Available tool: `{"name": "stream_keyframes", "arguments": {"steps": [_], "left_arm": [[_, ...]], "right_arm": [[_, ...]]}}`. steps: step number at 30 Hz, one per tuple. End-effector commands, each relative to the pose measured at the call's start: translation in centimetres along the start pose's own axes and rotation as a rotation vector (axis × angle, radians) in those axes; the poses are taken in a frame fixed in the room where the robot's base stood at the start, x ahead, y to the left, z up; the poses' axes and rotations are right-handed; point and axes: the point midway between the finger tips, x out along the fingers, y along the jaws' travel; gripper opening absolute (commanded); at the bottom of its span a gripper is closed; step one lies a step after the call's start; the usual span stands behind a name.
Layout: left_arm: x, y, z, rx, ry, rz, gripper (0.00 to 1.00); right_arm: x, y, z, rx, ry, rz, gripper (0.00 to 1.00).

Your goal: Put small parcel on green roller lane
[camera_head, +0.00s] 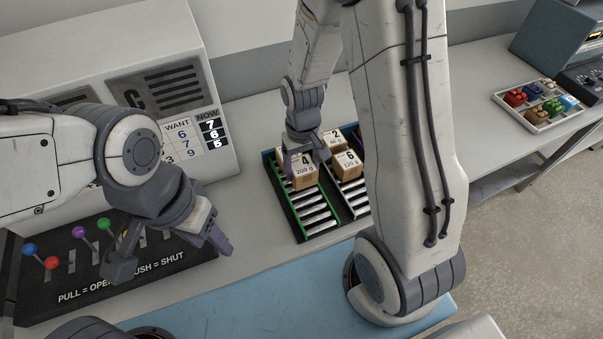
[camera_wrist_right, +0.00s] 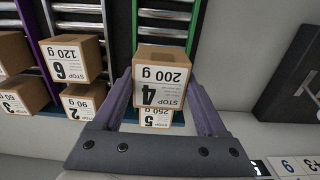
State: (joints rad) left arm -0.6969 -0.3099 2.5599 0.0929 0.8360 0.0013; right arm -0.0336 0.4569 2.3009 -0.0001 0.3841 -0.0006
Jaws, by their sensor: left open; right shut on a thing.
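A brown cardboard parcel labelled 4, 200 g (camera_head: 304,178) is between the fingers of my right gripper (camera_head: 303,157), which is shut on it. It also shows in the right wrist view (camera_wrist_right: 161,80). The parcel is over the green roller lane (camera_head: 312,212), the left lane of the dark rack; I cannot tell whether it touches the rollers. Parcel 5 (camera_wrist_right: 156,117) is partly hidden behind parcel 4 in the wrist view. My left gripper (camera_head: 170,254) is open and empty over the black lever panel.
Parcel 6 (camera_head: 348,171) and parcel 2 (camera_head: 332,143) stand on the neighbouring lane, with parcel 3 (camera_wrist_right: 22,99) beyond. The front green rollers are clear. A lever panel (camera_head: 70,292) and a white display cabinet (camera_head: 215,75) stand left. A tray of coloured pieces (camera_head: 502,99) sits right.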

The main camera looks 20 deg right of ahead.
Motion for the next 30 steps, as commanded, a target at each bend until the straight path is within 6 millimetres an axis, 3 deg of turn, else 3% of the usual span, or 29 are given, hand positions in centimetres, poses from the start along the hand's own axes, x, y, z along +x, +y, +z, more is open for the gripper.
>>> {"name": "stream_keyframes", "arguments": {"steps": [11,24,25,27,30], "left_arm": [[-0.9,0.1,0.0,0.000,0.000,0.000,0.50],[-0.5,0.0,0.0,0.000,0.000,0.000,0.50],[-0.6,0.0,0.0,0.000,0.000,0.000,0.50],[-0.6,0.1,0.0,0.000,0.000,0.000,0.50],[-0.6,0.1,0.0,0.000,0.000,0.000,0.50]], "right_arm": [[3.9,-0.2,-0.2,0.000,-0.002,0.000,0.06],[4.7,-0.1,-0.2,0.000,0.001,0.000,0.06],[4.6,-0.1,-0.2,0.000,0.001,0.000,0.82],[4.5,-0.1,-0.2,0.000,0.001,0.000,1.00],[4.5,-0.1,-0.2,0.000,0.001,0.000,1.00]]}}
